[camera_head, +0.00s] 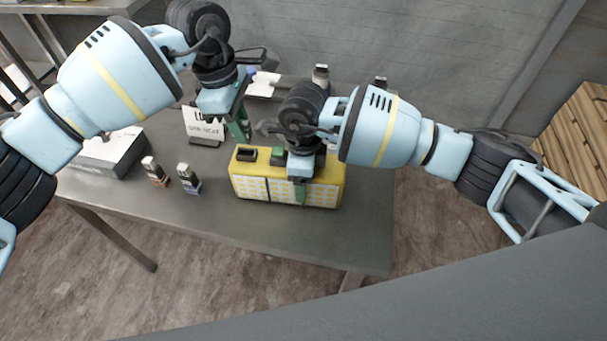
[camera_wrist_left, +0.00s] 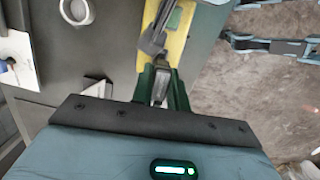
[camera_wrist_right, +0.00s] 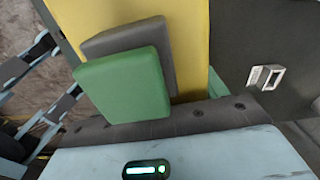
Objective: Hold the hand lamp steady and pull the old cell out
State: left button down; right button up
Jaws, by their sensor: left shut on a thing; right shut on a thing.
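The yellow hand lamp (camera_head: 237,188) sits on the grey table, its front covered by white patterned panels. A dark raised part (camera_head: 246,154) shows on its top left. My left gripper (camera_head: 239,120) is shut behind the lamp's left end. In the left wrist view a pale grey thing, which looks like the old cell (camera_wrist_left: 160,85), shows between its green fingers; most of it is hidden.
Two small dark cells with pale tops (camera_head: 155,172) (camera_head: 189,179) stand left of the lamp. A sign card (camera_head: 203,125) stands behind them. A grey box (camera_head: 108,155) lies at the table's left. The table (camera_head: 330,232) is clear in front of the lamp and at its right.

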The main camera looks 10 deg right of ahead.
pick_arm(q)
jog(key=shift+r, duration=1.35)
pick_arm(e)
jog(key=shift+r, duration=0.1)
jog(key=o, duration=1.5)
pick_arm(q)
jog(key=shift+r, duration=0.15)
notch_tip(320, 180, up, 8)
jog(key=t+p, duration=0.1)
jog(key=p, duration=0.2)
jog(key=shift+s, duration=0.15)
pick_arm(e)
jog(key=shift+r, duration=3.45)
jog(key=shift+r, duration=3.75)
